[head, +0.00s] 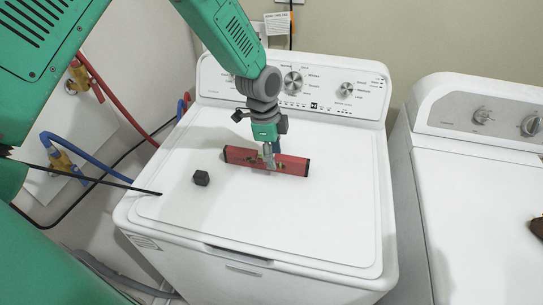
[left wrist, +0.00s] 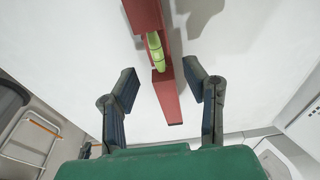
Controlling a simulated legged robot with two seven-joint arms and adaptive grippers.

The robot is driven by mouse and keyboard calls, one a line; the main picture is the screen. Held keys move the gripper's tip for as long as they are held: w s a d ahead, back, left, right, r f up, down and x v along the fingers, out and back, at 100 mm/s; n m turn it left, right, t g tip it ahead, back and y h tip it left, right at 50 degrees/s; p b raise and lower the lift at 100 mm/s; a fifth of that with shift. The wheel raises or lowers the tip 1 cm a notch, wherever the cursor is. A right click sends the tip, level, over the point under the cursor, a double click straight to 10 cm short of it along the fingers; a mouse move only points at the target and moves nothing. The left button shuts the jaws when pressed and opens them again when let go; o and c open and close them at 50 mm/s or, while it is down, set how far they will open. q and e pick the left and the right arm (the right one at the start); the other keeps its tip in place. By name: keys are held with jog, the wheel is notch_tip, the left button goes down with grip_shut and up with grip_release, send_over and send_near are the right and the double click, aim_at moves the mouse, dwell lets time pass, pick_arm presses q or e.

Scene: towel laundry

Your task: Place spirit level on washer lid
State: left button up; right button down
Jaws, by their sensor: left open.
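The red spirit level (head: 293,165) has dark ends and is at the middle of the white washer lid (head: 310,215). It looks to be on the lid, but I cannot tell whether its whole underside touches. My left gripper (head: 269,154) is over the middle of the level and hides part of it. In the left wrist view the level (left wrist: 168,97), with its yellow-green vial, runs between the two spread fingers (left wrist: 160,74). Gaps show on both sides, so the gripper is open. My right gripper is not in view.
A small black cube (head: 201,178) lies on the lid left of the level. The control panel (head: 318,90) rises at the back. A second white machine (head: 480,190) stands to the right across a gap. Red and blue hoses (head: 90,155) run at the left.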

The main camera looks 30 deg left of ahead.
aim_at(262, 154)
pick_arm(q)
notch_tip(262, 154, up, 11)
jog(key=a+b, duration=0.1)
jog(key=shift+s+a, duration=0.25)
jog(key=shift+a, duration=0.15)
